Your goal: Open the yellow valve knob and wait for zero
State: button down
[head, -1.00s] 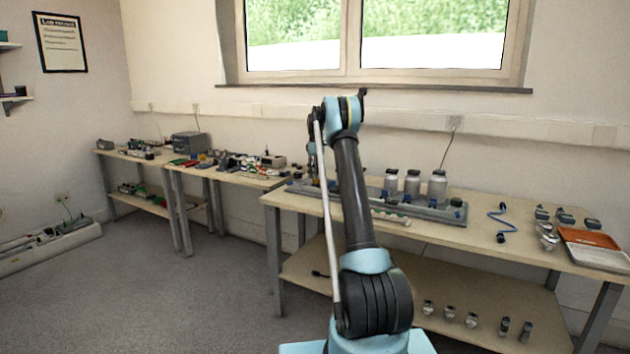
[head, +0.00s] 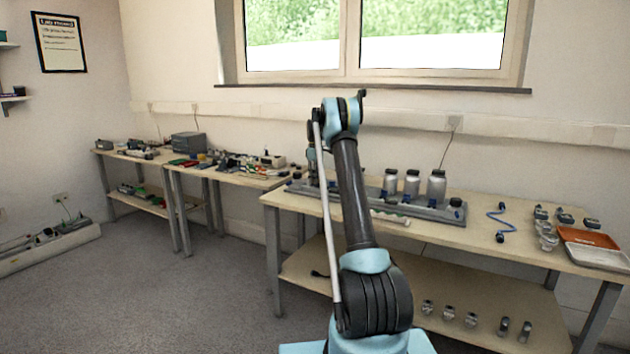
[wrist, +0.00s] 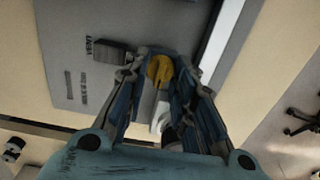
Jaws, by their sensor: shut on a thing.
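The yellow valve knob (wrist: 159,68) shows in the wrist view between the fingertips of my gripper (wrist: 158,75). The fingers are shut on the knob, one on each side. The knob sits on a grey panel (wrist: 65,45) with the word VENT printed beside a dark block. In the head view my arm stands in front of the bench and hides the knob and most of my gripper. I cannot see a readout, and I cannot tell how far the knob is turned.
The grey rig base (head: 425,211) lies along the bench (head: 480,235), with several silver canisters (head: 412,183) standing on it. A blue cable (head: 500,218) and an orange tray (head: 588,237) lie to the right. Glassware stands on the lower shelf.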

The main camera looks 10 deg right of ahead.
jog(key=shift+w+d, duration=0.1)
jog(key=m, duration=1.3)
jog(key=shift+m, duration=2.4)
jog(key=c, duration=1.3)
grip_release()
